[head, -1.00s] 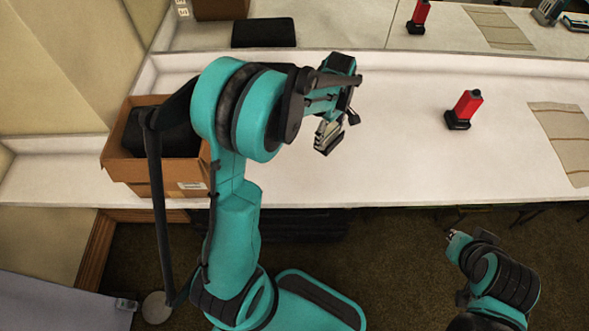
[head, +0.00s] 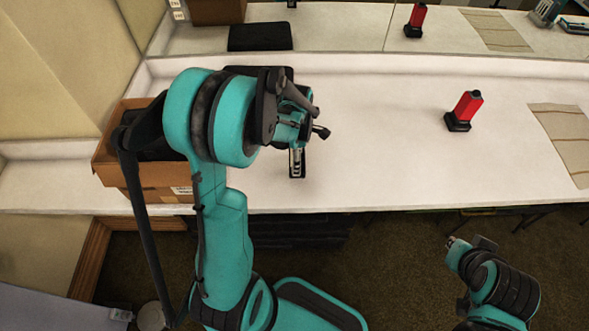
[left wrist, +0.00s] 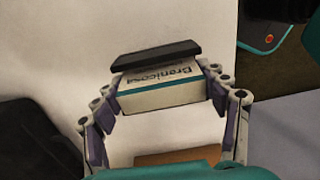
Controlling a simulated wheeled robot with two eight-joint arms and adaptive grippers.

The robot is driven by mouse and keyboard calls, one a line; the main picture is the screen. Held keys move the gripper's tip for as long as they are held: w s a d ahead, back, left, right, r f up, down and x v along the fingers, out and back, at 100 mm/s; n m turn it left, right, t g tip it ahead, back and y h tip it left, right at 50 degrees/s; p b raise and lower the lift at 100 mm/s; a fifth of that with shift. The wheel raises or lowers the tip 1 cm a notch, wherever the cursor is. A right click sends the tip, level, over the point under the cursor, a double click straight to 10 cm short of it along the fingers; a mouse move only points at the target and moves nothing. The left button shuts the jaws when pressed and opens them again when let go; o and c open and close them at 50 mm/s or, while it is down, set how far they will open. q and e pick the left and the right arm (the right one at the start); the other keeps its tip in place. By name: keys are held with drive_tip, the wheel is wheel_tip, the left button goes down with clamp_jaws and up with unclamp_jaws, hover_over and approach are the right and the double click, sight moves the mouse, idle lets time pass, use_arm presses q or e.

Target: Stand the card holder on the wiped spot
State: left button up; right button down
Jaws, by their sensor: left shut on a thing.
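The card holder (left wrist: 157,92) is a white block with a teal stripe, dark lettering and a black plate along its far edge in the left wrist view. My left gripper (left wrist: 161,96) is shut on it, a finger on each side. In the head view the card holder (head: 297,163) shows as a narrow dark and grey shape below my left gripper (head: 298,140), over the white counter (head: 370,150). I cannot tell whether it touches the counter. No wiped spot can be made out. My right gripper (head: 453,243) is low, in front of the counter; its fingers are too small to read.
A cardboard box (head: 160,180) with something black inside stands at the left. A dark pad lies behind my left arm, mostly hidden.

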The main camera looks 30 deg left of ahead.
use_arm(q)
drive_tip(key=shift+s+a+f, duration=0.1)
drive_tip(key=shift+s+f, duration=0.1)
drive_tip(key=shift+s, duration=0.1)
drive_tip(key=shift+f, duration=0.25)
drive_tip(key=shift+f+b, duration=0.9)
drive_tip(key=shift+f, duration=0.85)
drive_tip(key=shift+f, duration=0.1)
drive_tip(key=o, duration=1.3)
